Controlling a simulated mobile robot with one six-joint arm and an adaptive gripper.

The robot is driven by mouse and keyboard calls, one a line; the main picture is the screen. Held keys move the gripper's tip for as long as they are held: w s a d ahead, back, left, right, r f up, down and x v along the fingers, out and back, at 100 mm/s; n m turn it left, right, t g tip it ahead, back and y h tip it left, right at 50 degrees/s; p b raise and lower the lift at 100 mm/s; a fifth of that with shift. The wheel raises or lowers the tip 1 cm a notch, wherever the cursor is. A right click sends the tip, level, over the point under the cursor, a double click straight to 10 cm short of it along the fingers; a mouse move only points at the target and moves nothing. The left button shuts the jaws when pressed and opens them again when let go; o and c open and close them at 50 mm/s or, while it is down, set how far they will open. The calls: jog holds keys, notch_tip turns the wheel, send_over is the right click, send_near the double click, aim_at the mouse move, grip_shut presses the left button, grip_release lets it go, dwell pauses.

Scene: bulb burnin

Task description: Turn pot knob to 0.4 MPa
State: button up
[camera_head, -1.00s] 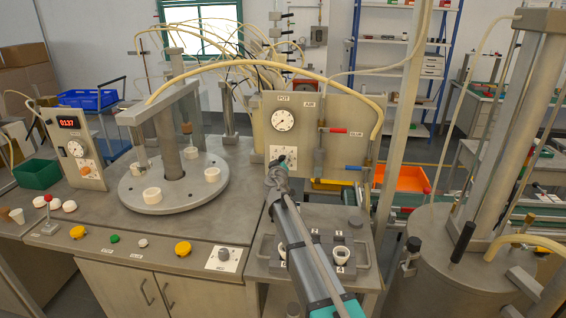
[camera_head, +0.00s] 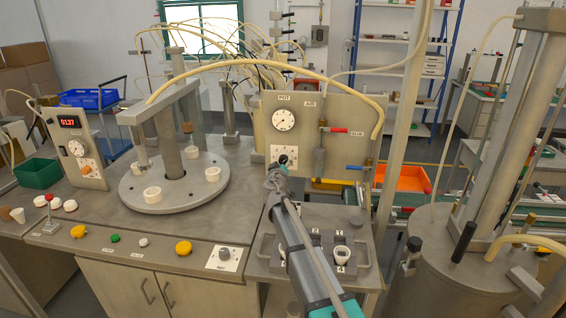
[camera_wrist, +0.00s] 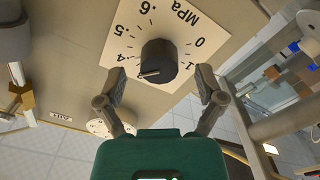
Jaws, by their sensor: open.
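The pot knob is a dark round knob (camera_wrist: 158,60) on a white scale plate (camera_wrist: 178,22) in the wrist view. Its pale pointer mark is at the lower left of the knob in that view, a little below the .4 label. My gripper (camera_wrist: 160,82) is open, with one finger on each side of the knob's lower part and gaps to it. In the head view my gripper (camera_head: 281,164) is at the plate (camera_head: 294,152) below the POT gauge (camera_head: 284,120). It hides part of the knob there.
The upright panel (camera_head: 345,130) carries a red-handled valve (camera_head: 333,130) and a blue-handled valve (camera_head: 358,168) right of the knob. A round turntable with white cups (camera_head: 212,174) stands to the left. A grey tray (camera_head: 362,257) lies below my arm.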

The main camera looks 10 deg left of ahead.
jog(key=s, duration=1)
jog(key=shift+a, duration=0.15)
jog(key=shift+s, duration=0.15)
